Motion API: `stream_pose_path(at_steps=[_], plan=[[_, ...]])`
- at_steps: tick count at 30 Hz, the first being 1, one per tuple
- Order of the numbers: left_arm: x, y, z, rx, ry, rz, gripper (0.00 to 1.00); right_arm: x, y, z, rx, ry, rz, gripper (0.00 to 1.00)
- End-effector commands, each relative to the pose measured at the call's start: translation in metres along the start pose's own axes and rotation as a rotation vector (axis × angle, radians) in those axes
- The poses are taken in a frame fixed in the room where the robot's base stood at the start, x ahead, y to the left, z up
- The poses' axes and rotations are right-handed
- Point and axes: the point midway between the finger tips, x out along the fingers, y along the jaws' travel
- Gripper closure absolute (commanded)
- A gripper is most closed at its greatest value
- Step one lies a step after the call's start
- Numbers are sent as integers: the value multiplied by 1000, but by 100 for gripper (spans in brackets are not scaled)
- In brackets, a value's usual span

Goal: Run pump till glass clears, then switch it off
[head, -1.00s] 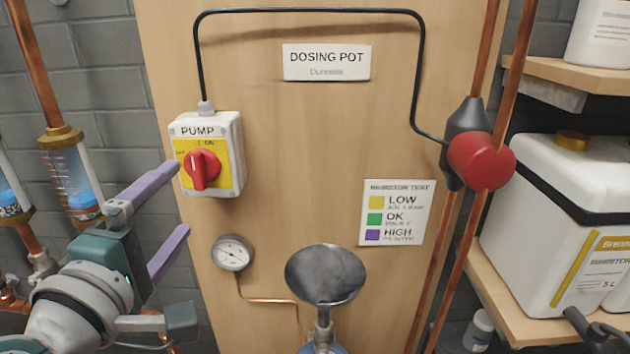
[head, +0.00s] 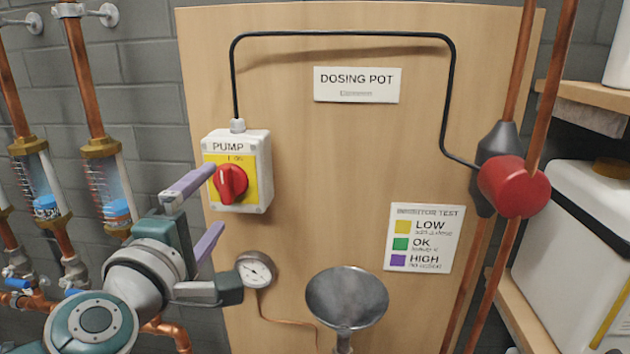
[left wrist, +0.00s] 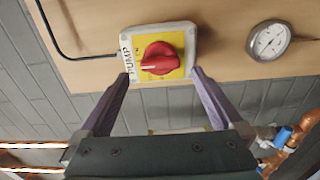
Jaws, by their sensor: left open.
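The pump switch is a white and yellow box (head: 259,172) on the wooden board, with a red rotary knob (head: 231,184). The knob's grip runs roughly up and down. In the left wrist view the knob (left wrist: 160,64) has a pale mark at its end toward the PUMP lettering, by the ON label. My left gripper (head: 217,200) is open, its purple fingers pointing at the switch; in the left wrist view they lie either side of the knob's lower part. Contact cannot be told. Two sight glasses (head: 41,185) (head: 108,185) at left look pale blue, with blue pieces low inside.
A round gauge (head: 256,270) and a metal funnel (head: 347,297) are below the switch. A red pump body (head: 513,187) sits on copper pipes at right. A test chart (head: 424,238) hangs on the board. A white container (head: 575,250) stands on the right shelf.

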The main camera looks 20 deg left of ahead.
Motion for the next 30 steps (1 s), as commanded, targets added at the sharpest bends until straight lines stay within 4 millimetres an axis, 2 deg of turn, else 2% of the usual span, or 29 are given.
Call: stream_pose_path(at_steps=[15, 25, 30], plan=[[40, -1, 0, -1, 0, 1, 0, 14, 1, 5, -3, 0, 4, 0], [45, 0, 0, 0, 0, 0, 0, 14, 2, 5, -5, 0, 6, 0], [44, 0, 0, 0, 0, 0, 18, 14, 2, 5, -5, 0, 5, 0]])
